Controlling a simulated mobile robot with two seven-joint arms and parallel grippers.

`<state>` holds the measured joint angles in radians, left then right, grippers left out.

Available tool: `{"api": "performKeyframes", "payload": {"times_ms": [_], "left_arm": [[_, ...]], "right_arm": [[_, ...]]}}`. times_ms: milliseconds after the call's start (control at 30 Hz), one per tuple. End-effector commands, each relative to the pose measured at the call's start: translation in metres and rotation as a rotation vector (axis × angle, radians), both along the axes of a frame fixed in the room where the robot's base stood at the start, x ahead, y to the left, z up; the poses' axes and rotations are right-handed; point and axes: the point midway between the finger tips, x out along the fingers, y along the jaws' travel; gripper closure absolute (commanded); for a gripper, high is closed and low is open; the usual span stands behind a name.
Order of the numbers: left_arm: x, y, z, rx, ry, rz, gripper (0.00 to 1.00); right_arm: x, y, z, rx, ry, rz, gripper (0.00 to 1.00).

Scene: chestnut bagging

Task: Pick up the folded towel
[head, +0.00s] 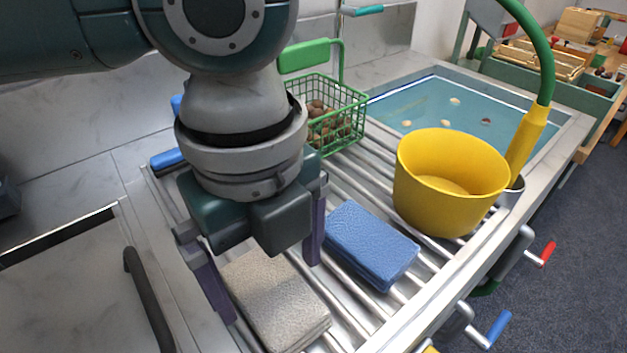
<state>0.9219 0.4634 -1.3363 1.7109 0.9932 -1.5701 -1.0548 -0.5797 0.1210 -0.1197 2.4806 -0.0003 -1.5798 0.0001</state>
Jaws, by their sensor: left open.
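A beige-grey folded towel (280,308) lies flat on the metal slatted rack, below my left gripper. My left gripper (268,284) points down with its two purple fingers apart, one on the left side of the towel and one near its upper right side. It holds nothing. I cannot tell whether the fingers touch the towel. A blue folded cloth or pad (370,243) lies just right of the right finger. My right gripper is out of view.
The slatted rack (398,287) also bears a green wire basket of chestnuts (352,110) and a yellow pot (448,180). A blue water basin (470,112) with floating bits lies behind. A green-yellow spout (528,135) rises at the right. Red and blue valve handles stick out at the front.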

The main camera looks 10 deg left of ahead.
Motion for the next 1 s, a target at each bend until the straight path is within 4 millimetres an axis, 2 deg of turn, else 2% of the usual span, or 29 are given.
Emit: {"api": "performKeyframes", "payload": {"times_ms": [100, 200, 500, 1000], "left_arm": [[0.002, 0.0, -0.022, 0.002, 0.002, 0.001, 0.0], [0.002, 0.0, -0.034, 0.001, 0.002, 0.001, 0.0], [0.002, 0.0, -0.039, 0.0, -0.001, -0.001, 0.0], [0.002, 0.0, -0.038, 0.0, -0.001, 0.0, 0.56]], "right_arm": [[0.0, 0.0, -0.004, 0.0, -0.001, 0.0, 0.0], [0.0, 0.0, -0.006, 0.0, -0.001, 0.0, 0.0], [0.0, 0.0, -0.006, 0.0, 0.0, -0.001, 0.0], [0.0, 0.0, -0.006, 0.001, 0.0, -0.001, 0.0]]}}
